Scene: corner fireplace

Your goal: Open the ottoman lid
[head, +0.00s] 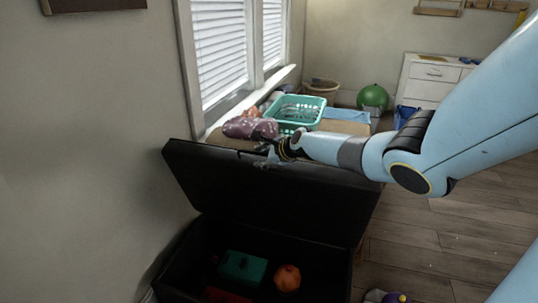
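The black ottoman (340,277) stands at the bottom middle of the head view. Its lid (285,201) is raised and tilted well up, so the inside shows. A teal box (242,268) and an orange round thing (288,278) lie inside it. My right arm comes in from the right, and my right gripper (267,156) is at the lid's top edge, near its middle. The gripper is small and dark there, so I cannot tell whether its fingers are open or shut, or touching the lid. My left gripper is not in view.
Behind the lid is a surface with a teal basket (297,109) and a purple patterned thing (250,128). A green ball (373,97) and a white dresser (430,78) stand farther back. The wall is close on the left. The wooden floor (440,235) at right is mostly clear.

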